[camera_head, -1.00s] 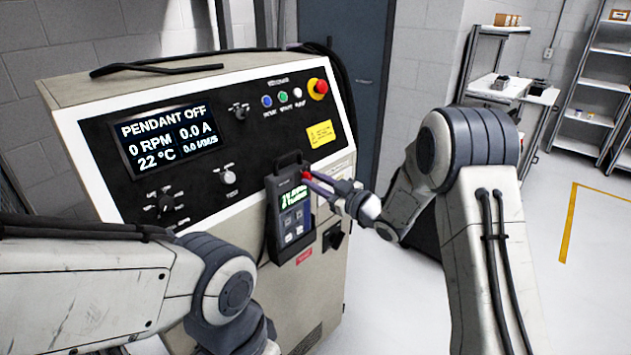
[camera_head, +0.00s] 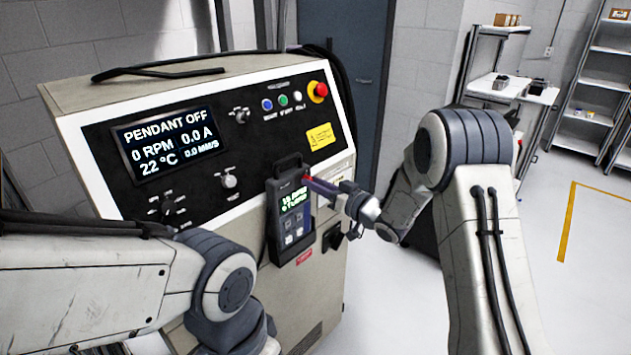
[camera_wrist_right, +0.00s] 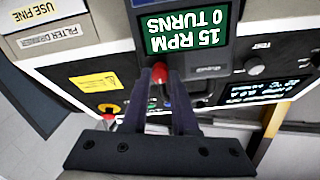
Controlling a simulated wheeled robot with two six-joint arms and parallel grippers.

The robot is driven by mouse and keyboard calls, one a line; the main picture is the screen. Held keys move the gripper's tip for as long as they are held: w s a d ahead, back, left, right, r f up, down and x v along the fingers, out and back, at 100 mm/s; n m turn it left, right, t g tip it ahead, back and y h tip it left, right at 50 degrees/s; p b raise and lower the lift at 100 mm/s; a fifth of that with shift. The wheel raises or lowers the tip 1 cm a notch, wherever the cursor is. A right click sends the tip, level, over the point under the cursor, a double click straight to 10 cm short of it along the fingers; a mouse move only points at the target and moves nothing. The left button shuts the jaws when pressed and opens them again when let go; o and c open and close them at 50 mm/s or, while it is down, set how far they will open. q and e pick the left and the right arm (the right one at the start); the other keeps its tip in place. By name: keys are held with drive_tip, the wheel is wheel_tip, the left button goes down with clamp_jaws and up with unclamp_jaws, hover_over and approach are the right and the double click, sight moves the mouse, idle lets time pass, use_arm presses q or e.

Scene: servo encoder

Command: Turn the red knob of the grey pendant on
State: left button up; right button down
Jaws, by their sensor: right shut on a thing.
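The grey pendant (camera_head: 290,222) hangs upright on the front of the machine cabinet. Its red knob (camera_wrist_right: 159,71) is at the pendant's edge and sits between the fingertips of my right gripper (camera_wrist_right: 165,84) in the right wrist view. My right gripper (camera_head: 318,184) is shut on the knob, reaching in from the right in the head view, where the fingers largely cover it. The pendant's screen (camera_wrist_right: 187,30) reads 15 RPM and 0 TURNS. The cabinet display (camera_head: 166,146) reads PENDANT OFF and 0 RPM. My left arm shows at lower left, but its gripper is not visible.
The cabinet panel carries a red emergency button (camera_head: 317,91), a yellow label (camera_head: 320,136) and several small knobs and buttons around the pendant. A black cable (camera_head: 160,70) lies on top of the cabinet. Shelves (camera_head: 605,90) stand at the back right; the floor there is clear.

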drive_tip(key=m+p, duration=0.2)
drive_tip(key=m, duration=0.3)
drive_tip(key=shift+m, duration=0.3)
idle(0.4)
drive_tip(key=c, duration=0.7)
unclamp_jaws()
drive_tip(key=b+v, duration=0.3)
drive_tip(key=v, duration=0.7)
drive_tip(key=shift+s+d+r, duration=0.1)
drive_tip(key=shift+d, duration=0.15)
